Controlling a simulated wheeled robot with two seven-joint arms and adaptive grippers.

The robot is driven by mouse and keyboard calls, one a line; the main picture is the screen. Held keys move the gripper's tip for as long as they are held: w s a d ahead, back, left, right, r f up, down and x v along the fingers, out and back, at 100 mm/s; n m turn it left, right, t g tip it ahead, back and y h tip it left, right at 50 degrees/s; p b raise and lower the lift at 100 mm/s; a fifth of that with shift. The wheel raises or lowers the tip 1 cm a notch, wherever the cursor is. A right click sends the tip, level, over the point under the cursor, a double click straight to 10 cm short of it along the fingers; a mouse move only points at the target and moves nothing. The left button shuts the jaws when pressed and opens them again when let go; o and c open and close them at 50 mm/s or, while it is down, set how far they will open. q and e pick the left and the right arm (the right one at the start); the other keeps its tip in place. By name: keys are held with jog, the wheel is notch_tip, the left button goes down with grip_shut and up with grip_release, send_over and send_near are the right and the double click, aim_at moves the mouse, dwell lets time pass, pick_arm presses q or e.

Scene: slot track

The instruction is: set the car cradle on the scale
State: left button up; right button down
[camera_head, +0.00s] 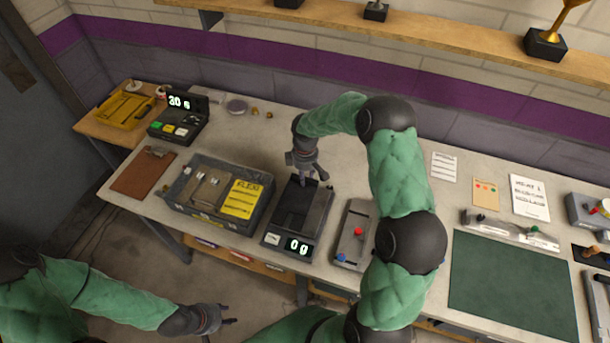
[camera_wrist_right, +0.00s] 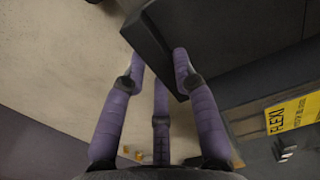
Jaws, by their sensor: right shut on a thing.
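The scale (camera_head: 272,239) stands near the front edge of the bench, its display reading 0 g. A dark, shallow tray-like piece, which I take for the car cradle (camera_head: 297,212), is over the scale's top; I cannot tell if it rests there or hangs just above. My right gripper (camera_head: 315,180) is at its far edge, shut on it. In the right wrist view the fingers (camera_wrist_right: 160,62) are beside the corner of a dark block, the cradle (camera_wrist_right: 215,35); the exact contact is partly hidden. My left gripper (camera_head: 231,314) is open and empty, low in front of the bench.
A grey crate (camera_head: 180,212) with a yellow card stands left of the scale. A grey device (camera_head: 350,250) with red and blue knobs is close on the right. A timer box (camera_head: 165,133) and clipboard (camera_head: 143,176) lie further left. A green mat (camera_head: 510,285) is at right.

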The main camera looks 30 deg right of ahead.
jog(key=shift+f, duration=0.35)
jog(key=c, duration=0.9)
grip_release()
jog(key=shift+r, duration=0.15)
notch_tip(320, 180, up, 12)
